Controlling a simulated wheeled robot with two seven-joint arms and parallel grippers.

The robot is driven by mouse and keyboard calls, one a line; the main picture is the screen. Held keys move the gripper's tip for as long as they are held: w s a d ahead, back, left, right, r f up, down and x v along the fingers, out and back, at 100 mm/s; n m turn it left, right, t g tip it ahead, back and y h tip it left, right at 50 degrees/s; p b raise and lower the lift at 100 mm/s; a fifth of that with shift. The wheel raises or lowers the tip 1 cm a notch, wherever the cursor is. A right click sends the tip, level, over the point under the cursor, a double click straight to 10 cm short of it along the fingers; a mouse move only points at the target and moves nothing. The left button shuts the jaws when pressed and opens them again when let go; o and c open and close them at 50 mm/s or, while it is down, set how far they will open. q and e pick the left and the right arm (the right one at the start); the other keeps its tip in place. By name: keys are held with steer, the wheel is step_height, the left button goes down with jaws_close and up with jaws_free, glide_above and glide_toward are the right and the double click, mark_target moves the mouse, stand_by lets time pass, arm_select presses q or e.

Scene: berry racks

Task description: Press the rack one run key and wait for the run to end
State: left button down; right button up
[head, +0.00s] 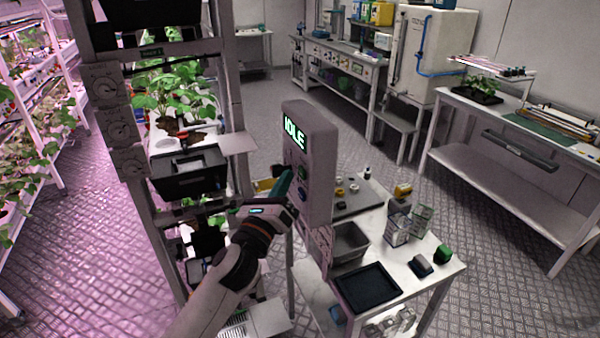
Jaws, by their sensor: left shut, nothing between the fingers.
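A grey control box (318,150) stands upright near the middle of the head view. Key labels are too small to read. My right gripper is not in view.
Left of the box stands a rack with a leafy plant (172,92) and a black bin (188,172). Textured floor lies open beyond.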

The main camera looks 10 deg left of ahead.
arm_select(q)
steer(key=shift+w+d, duration=0.1)
steer(key=shift+w+d, duration=0.15)
steer(key=shift+d, duration=0.15)
steer(key=shift+w+d, duration=0.25)
steer(key=shift+d, duration=0.1)
stand_by(0.8)
steer(key=shift+a, duration=0.1)
steer(key=shift+s+a, duration=0.5)
steer(key=shift+a, duration=0.15)
steer(key=s+a, duration=0.1)
steer(key=a, duration=0.1)
steer(key=s+a+p, duration=0.1)
steer(key=a, duration=0.1)
steer(key=shift+s, duration=0.4)
